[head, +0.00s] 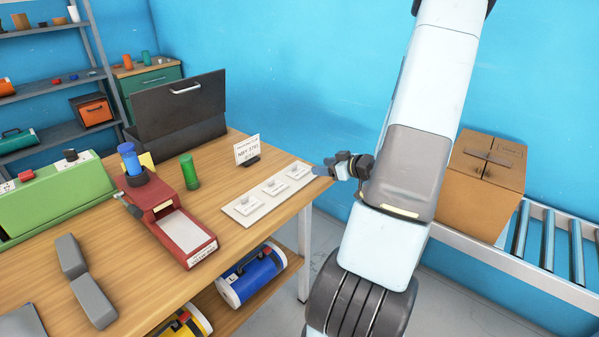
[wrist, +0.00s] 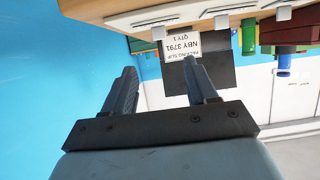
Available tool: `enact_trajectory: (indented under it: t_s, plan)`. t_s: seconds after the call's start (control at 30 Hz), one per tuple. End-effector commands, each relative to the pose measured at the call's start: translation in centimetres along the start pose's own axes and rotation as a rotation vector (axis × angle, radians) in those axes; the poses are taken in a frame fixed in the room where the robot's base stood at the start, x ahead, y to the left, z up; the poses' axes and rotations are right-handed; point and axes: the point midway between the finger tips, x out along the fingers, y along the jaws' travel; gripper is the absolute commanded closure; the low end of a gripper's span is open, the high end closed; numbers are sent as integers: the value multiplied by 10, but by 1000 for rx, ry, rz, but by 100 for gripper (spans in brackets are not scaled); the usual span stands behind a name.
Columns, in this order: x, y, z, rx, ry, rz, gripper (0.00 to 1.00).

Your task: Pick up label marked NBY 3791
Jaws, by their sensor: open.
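A white card on a dark stand (head: 247,150) stands upright at the back of the wooden table; in the wrist view the packing slip (wrist: 183,46) appears upside down and reads NBY 3791, QTY 1. A pale strip (head: 236,214) in front of it bears three small white labels: a near one (head: 247,205), a middle one (head: 274,187) and a far one (head: 298,172). Their print is too small to read. My gripper (head: 324,171) is just right of the far label, at the table's right edge. In the wrist view my gripper (wrist: 160,66) is open and empty.
A red device (head: 186,233) with a blue bottle (head: 130,160) and a green bottle (head: 190,172) stand left of the strip. A dark open case (head: 180,110) is behind. Grey blocks (head: 92,300) lie at front left. A cardboard box (head: 486,175) sits on the roller conveyor at right.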

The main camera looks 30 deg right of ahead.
Motion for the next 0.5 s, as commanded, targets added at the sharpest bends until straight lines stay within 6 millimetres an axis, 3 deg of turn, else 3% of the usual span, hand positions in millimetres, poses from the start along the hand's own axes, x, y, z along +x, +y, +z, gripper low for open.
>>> enact_trajectory:
  t_s: [0.3,0.5]
  plan:
    - [53,0,0,-1,0,-3,43]
    - [76,0,0,-1,0,0,43]
